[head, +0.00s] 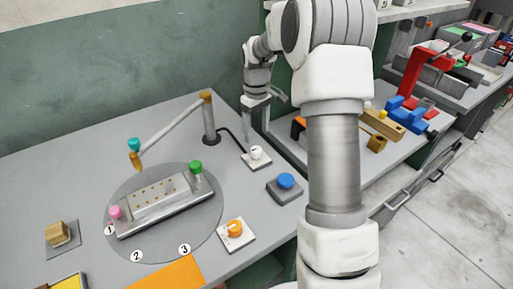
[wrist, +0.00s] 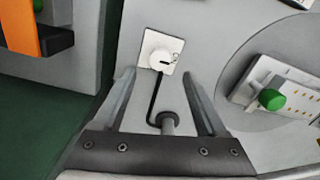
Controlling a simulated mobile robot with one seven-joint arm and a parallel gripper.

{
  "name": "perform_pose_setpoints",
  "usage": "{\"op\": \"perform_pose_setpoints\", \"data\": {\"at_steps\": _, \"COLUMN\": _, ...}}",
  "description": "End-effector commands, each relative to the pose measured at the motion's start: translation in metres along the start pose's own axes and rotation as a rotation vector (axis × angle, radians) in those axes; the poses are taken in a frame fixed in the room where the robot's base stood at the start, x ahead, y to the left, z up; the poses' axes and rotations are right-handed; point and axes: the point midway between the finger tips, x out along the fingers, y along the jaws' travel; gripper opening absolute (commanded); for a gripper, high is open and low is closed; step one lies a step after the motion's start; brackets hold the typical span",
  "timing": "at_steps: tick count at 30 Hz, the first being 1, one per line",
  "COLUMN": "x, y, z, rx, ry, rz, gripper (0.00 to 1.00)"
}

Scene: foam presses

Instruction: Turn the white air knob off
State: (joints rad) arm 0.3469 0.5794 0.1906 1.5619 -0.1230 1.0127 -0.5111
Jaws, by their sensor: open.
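The white air knob (head: 256,153) sits on a square white plate on the grey table, beyond the blue button. In the wrist view, the white knob (wrist: 160,60) lies just past the fingertips, near the middle between them, with a dark mark on its face. My gripper (head: 264,108) is above and behind the knob in the head view, apart from it. In the wrist view, my gripper (wrist: 158,82) has its two fingers spread wide with nothing held between them. The knob shows uncovered in both views.
A grey post (head: 209,122) with a jointed arm stands left of the knob; its black cable runs to the plate. A blue button (head: 286,181), an orange knob (head: 235,227) and a round plate (head: 206,244) with a metal fixture are nearby. A green wall (head: 60,100) bounds the back.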

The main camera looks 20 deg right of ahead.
Motion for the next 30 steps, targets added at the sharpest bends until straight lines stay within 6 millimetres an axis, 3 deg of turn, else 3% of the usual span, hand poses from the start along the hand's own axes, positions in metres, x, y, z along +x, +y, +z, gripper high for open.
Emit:
{"op": "perform_pose_setpoints", "data": {"at_steps": 3, "x": 0.027, "y": 0.000, "z": 0.000, "rx": 0.001, "ry": -0.002, "rz": -0.002, "gripper": 0.74}}
{"op": "perform_pose_setpoints", "data": {"at_steps": 9, "x": 0.056, "y": 0.000, "z": 0.000, "rx": 0.001, "ry": 0.000, "rz": -0.001, "gripper": 0.74}}
{"op": "perform_pose_setpoints", "data": {"at_steps": 15, "x": 0.068, "y": 0.000, "z": 0.000, "rx": 0.000, "ry": 0.001, "rz": 0.000, "gripper": 0.74}}
{"op": "perform_pose_setpoints", "data": {"at_steps": 23, "x": 0.068, "y": 0.000, "z": 0.000, "rx": 0.000, "ry": 0.001, "rz": 0.000, "gripper": 0.74}}
{"op": "perform_pose_setpoints", "data": {"at_steps": 30, "x": 0.068, "y": 0.000, "z": 0.000, "rx": 0.001, "ry": 0.001, "rz": 0.000, "gripper": 0.31}}
